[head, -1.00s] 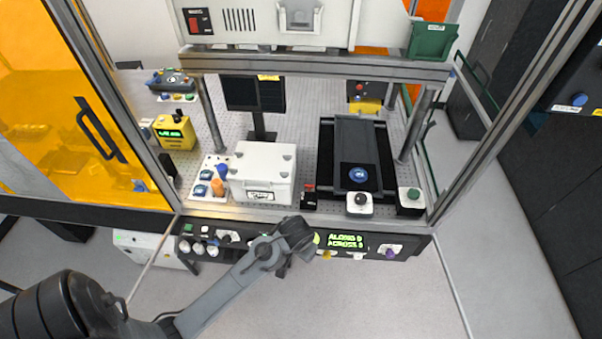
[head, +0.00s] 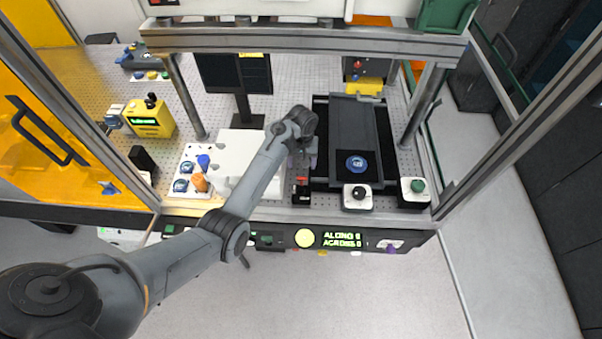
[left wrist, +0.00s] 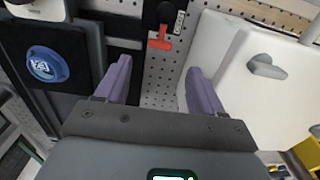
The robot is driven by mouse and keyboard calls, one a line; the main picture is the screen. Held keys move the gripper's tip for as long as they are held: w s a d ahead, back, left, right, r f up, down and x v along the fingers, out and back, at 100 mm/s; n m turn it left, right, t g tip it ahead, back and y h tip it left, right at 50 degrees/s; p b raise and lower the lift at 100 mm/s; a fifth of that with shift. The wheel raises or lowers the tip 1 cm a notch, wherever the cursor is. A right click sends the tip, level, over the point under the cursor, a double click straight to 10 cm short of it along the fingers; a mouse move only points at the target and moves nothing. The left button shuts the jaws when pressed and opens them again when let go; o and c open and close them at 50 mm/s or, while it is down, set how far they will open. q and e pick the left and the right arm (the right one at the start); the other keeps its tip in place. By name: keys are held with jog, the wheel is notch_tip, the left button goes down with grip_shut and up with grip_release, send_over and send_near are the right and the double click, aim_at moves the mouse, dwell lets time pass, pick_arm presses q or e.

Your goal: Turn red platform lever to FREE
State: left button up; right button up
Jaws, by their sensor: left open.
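The red platform lever (head: 301,181) sits on a small black block at the table's front edge, between the white box and the dark platform (head: 357,135). In the left wrist view the red lever (left wrist: 160,40) shows as a small red T-shape below a black knob and a small label too small to read. My left gripper (left wrist: 159,68) is open and empty, its two purple fingers apart. The lever appears beyond the gap between the fingertips, apart from both. In the head view the left gripper (head: 309,152) hangs behind the lever block, partly hidden by its own wrist. My right gripper is not in view.
The white box (head: 235,152) stands left of the lever, partly behind my arm. The platform with a blue round part (head: 357,163) is on the right. A black-knobbed white block (head: 358,196) and a green-knobbed block (head: 413,190) line the front edge. A frame beam (head: 300,40) crosses above.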

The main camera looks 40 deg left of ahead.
aim_at(302, 177)
pick_arm(q)
notch_tip(302, 177, down, 8)
jog(key=shift+f, duration=0.1)
dwell(0.4)
jog(key=c, duration=1.1)
